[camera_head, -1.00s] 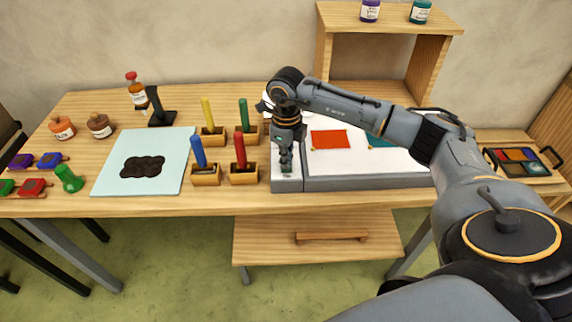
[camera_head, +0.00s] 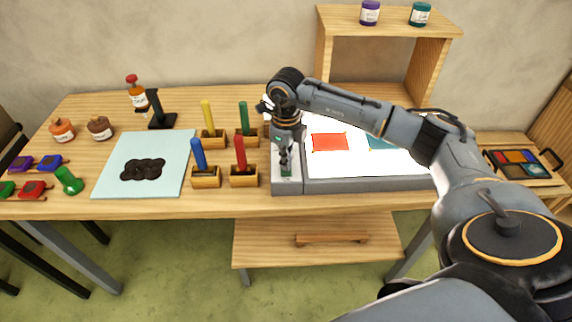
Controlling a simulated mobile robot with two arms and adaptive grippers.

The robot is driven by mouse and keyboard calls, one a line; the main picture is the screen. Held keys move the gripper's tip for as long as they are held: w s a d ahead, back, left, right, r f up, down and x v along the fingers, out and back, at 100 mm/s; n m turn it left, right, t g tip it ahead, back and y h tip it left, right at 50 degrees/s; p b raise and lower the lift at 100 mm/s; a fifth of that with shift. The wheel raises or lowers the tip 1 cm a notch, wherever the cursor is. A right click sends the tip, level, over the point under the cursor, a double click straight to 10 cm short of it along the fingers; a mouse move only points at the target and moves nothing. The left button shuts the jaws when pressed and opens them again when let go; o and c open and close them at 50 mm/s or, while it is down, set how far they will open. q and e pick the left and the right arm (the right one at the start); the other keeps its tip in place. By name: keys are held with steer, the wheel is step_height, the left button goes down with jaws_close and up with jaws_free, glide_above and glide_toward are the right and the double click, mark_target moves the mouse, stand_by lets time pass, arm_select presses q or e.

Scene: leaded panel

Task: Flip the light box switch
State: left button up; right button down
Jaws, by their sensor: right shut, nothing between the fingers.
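The light box (camera_head: 370,183) lies on the right part of the table, and its white top is brightly lit. A red pane (camera_head: 330,142) and a partly hidden teal pane (camera_head: 381,142) lie on it. The gripper hides most of the switch itself. My left gripper is not in view.
Wooden blocks holding blue (camera_head: 199,155), red (camera_head: 240,152), yellow (camera_head: 207,112) and green (camera_head: 244,116) tools stand close left of the gripper. A pale blue mat (camera_head: 112,178) lies further left. A wooden shelf (camera_head: 323,60) rises behind the box.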

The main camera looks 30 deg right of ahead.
mark_target(286, 172)
steer(key=shift+r+p, duration=1.45)
steer(key=shift+r, duration=1.3)
